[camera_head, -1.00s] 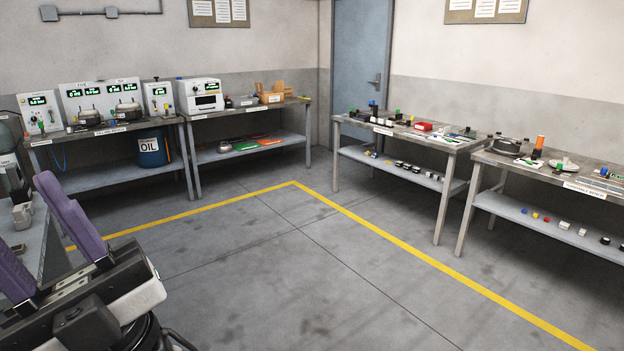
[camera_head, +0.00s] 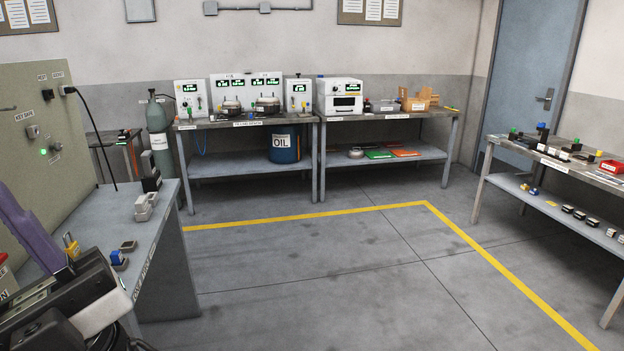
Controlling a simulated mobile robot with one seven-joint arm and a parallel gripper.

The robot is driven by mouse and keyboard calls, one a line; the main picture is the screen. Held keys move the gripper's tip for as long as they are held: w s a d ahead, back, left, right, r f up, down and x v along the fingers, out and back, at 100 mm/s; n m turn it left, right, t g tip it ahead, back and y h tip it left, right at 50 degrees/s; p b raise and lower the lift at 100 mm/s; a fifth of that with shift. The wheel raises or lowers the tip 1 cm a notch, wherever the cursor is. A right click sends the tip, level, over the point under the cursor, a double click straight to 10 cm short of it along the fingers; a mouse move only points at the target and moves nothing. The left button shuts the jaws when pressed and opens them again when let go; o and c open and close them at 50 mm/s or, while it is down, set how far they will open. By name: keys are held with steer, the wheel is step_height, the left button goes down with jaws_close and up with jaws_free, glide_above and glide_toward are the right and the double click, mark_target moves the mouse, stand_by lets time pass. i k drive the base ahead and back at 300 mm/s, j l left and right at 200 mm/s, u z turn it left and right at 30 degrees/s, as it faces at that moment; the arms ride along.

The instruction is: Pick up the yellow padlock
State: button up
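The yellow padlock (camera_head: 71,246) appears as a small yellow body with a grey shackle on the bench (camera_head: 165,235) at the left. My gripper (camera_head: 30,232) is at the lower left edge, in front of the bench. One purple finger shows, with no second finger against it; the other is out of the picture. The gripper looks open, and I see nothing held. The visible finger overlaps the bench in the picture, just left of the padlock; their distance in depth is unclear.
A small blue and grey item (camera_head: 119,261), a grey block (camera_head: 143,208) and a black device (camera_head: 151,180) stand on the same bench. A green panel (camera_head: 45,150) with a cable rises behind it. The floor (camera_head: 330,280) right of the bench is clear.

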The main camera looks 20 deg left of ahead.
mark_target(72, 248)
steer(key=i+u, duration=0.3)
steer(key=i, duration=0.95)
steer(key=i+l+u, duration=0.1)
steer(key=i+u, duration=0.2)
steer(key=i, duration=0.15)
steer(key=i+l+u, duration=0.15)
steer(key=i+u, duration=0.25)
steer(key=u, duration=1.2)
